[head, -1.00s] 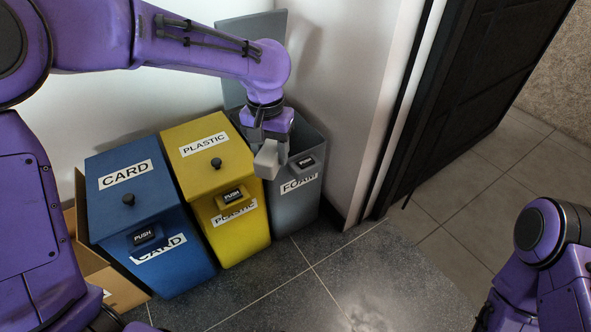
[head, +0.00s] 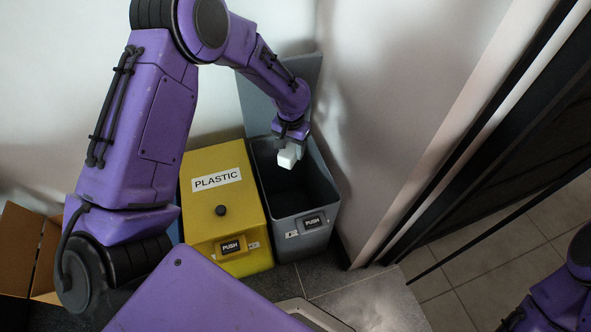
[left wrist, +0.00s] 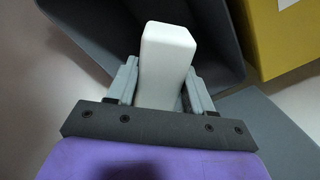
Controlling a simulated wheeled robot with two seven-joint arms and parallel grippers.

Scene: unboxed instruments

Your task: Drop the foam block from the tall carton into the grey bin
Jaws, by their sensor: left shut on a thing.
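The white foam block (head: 288,155) is in my left gripper (head: 291,146), over the open mouth of the grey bin (head: 305,235). The grey bin's lid (head: 258,95) stands raised at the back. In the left wrist view the foam block (left wrist: 167,55) sits between the two fingers of my left gripper (left wrist: 158,80), with the dark inside of the grey bin (left wrist: 222,58) beyond it. The bin's floor looks empty where I can see it. My right arm shows at the lower right edge, and its fingers cannot be made out.
The yellow plastic bin (head: 215,212), lid shut, stands directly left of the grey bin. An open cardboard carton (head: 22,250) is at the far left. A white wall is close on the grey bin's right, with a dark door beyond. Clear floor shows in front.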

